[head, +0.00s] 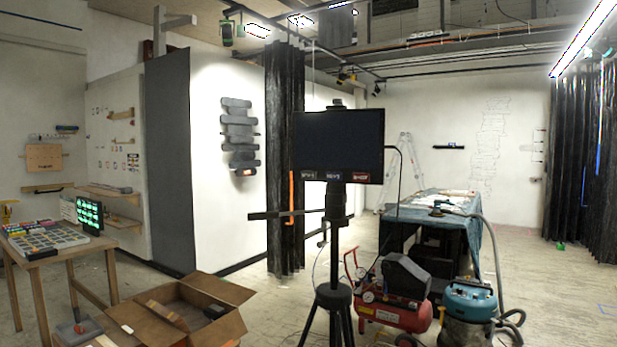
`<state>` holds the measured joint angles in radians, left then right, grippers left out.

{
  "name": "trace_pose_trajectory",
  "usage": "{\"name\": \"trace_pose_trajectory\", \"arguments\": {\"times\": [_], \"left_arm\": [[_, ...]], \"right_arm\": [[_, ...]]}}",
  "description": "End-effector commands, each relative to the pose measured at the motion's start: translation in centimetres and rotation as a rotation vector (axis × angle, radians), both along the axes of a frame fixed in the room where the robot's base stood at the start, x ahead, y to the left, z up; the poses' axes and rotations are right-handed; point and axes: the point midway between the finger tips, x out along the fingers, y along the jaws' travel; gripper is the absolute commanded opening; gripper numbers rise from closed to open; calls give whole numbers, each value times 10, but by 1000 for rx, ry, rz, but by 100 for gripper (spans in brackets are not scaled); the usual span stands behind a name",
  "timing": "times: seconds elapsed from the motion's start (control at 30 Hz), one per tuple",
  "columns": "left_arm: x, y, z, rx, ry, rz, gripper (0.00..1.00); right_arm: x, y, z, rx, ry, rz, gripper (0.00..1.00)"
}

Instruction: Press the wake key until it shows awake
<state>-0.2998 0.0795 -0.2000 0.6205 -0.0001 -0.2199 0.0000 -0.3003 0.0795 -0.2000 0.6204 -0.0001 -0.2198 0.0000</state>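A black screen (338,140) stands upright on a dark tripod stand (333,270) in the middle of the head view. Its face is dark, with no readable text on the main area. Three small labelled patches run along its lower edge: a dark grey one (308,175), a bluish one (333,176) and a red one (360,177). Their lettering is too small to read, so I cannot tell which is the wake key. Neither of my grippers is in view.
A wooden table (60,255) at left carries a tray of blocks and a small screen with green marks (89,213). An open cardboard box (225,325) lies front left. A red compressor (395,308) and a blue vacuum (468,300) stand right of the tripod.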

Motion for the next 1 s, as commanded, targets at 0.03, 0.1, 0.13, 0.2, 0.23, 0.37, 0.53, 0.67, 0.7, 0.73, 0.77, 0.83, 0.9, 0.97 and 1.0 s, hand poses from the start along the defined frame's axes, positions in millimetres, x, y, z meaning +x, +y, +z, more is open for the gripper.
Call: {"name": "trace_pose_trajectory", "arguments": {"times": [0.03, 0.1, 0.13, 0.2, 0.23, 0.37, 0.53, 0.67, 0.7, 0.73, 0.77, 0.83, 0.9, 0.97, 1.0], "left_arm": [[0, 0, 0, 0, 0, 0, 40], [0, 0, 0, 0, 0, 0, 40], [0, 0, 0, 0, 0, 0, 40], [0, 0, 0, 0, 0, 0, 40], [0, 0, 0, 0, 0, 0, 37], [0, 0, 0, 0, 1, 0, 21], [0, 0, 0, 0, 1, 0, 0], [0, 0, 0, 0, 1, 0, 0], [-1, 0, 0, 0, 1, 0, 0], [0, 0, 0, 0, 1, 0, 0], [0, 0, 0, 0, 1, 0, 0], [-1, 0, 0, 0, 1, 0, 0], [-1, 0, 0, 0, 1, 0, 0], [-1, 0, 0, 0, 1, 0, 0], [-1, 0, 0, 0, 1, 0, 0]], "right_arm": [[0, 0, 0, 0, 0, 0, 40], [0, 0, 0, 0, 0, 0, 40], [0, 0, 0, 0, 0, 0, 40], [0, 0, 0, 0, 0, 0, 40], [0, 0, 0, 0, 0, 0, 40], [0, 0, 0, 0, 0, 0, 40], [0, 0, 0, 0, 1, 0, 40], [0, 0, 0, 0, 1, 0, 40], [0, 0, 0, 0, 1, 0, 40], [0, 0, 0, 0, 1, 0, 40], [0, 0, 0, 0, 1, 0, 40], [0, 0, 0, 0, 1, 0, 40], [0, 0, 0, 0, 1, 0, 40], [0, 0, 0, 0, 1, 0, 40], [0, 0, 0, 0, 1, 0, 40]]}}
